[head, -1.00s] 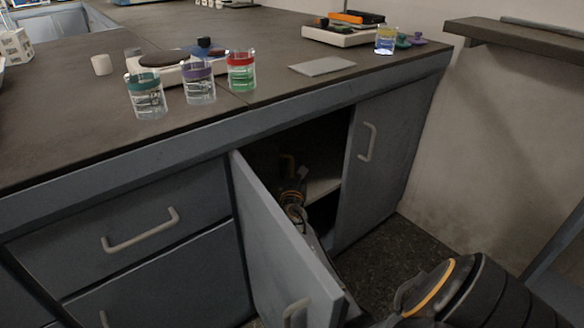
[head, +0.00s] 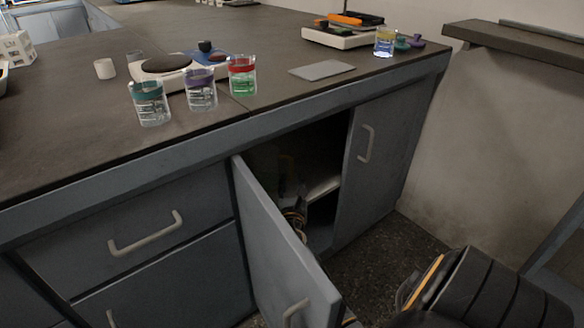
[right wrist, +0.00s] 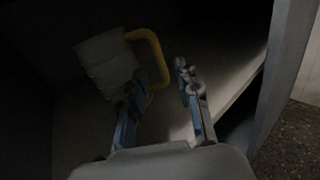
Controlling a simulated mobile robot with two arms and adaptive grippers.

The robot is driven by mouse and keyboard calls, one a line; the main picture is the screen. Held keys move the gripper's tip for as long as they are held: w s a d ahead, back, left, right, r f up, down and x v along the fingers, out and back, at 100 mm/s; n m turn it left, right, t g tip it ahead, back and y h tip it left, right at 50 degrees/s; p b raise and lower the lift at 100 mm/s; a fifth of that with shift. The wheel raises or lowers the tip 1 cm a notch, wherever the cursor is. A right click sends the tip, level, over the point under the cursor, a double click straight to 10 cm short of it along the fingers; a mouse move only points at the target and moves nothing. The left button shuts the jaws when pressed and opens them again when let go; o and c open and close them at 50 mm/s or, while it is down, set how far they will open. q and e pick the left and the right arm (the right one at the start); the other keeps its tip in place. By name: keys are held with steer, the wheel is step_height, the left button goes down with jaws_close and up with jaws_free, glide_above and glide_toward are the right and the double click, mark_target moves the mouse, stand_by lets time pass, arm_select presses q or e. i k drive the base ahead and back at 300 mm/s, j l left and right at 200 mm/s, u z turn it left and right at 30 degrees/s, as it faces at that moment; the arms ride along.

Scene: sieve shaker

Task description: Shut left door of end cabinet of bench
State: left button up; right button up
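The left door (head: 285,240) of the bench's end cabinet stands open, swung out toward me, with its handle (head: 293,312) low on its outer face. The right door (head: 380,160) looks shut. In the right wrist view, my right gripper (right wrist: 160,80) is open and points into the dark cabinet, with nothing between its fingers. In the head view the door hides most of this gripper, and my right arm shows at the lower right. No contact with the door can be made out. My left gripper is not in view.
Inside the cabinet are a shelf (head: 322,190) and a yellow handle-like thing (right wrist: 151,52) beside a pale object. Several beakers, including a red-banded one (head: 242,76), stand on the benchtop above. Open floor (head: 385,255) lies right of the open door.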

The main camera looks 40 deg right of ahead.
mark_target(291, 290)
steer(key=z, duration=1.15)
